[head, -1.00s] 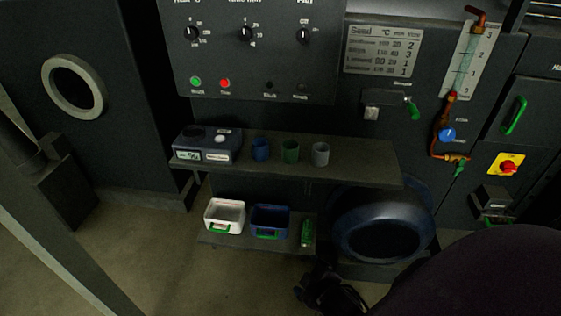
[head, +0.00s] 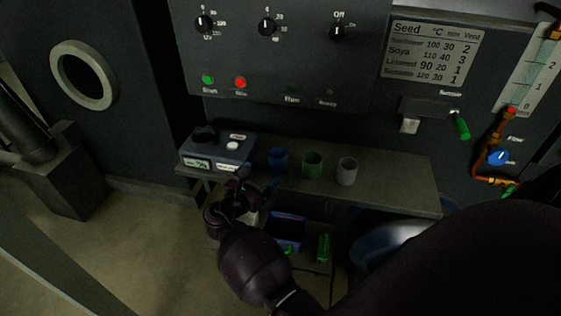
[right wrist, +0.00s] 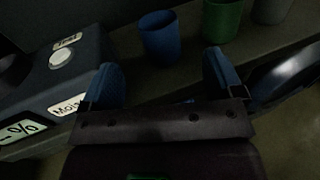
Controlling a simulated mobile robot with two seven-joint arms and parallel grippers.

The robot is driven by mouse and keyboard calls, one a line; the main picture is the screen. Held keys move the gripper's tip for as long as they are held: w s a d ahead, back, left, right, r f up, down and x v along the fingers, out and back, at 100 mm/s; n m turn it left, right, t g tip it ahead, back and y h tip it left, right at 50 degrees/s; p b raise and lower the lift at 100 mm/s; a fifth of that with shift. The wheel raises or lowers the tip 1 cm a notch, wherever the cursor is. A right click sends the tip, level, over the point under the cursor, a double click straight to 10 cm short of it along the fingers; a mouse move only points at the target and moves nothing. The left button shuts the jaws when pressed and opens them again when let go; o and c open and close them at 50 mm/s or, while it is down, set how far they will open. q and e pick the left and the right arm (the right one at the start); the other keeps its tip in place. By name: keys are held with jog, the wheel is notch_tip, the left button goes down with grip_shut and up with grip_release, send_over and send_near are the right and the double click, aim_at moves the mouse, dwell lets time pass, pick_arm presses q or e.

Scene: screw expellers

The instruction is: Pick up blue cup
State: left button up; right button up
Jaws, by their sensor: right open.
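The blue cup (head: 278,159) stands upright on the upper shelf, left of a green cup (head: 312,165) and a grey cup (head: 346,171). My right gripper (head: 248,183) is in front of the shelf, near the meter box and to the lower left of the blue cup. In the right wrist view, the blue cup (right wrist: 160,37) is ahead, beyond the two blue fingertips (right wrist: 162,72). They are spread apart with nothing between them. The cup is apart from the fingers. My left gripper is not in view.
A blue-grey meter box (head: 217,150) stands on the shelf (head: 400,180), left of the cups. Below, a blue bin (head: 288,222) and a green object (head: 323,248) sit on a lower shelf. A control panel (head: 285,60) rises behind.

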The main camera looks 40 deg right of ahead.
aim_at(279, 152)
jog(key=x, duration=0.2)
jog(key=b+x, duration=0.1)
jog(key=x, duration=0.1)
jog(key=shift+w+d+r, duration=0.25)
jog(key=shift+x, duration=0.8)
jog(key=b+x, duration=0.1)
jog(key=x, duration=0.3)
jog(key=shift+f+b, duration=0.15)
jog(key=shift+b, duration=0.2)
jog(key=shift+w+d, duration=0.1)
jog(key=shift+d, duration=0.15)
jog(key=shift+r, duration=0.2)
jog(key=c, duration=1)
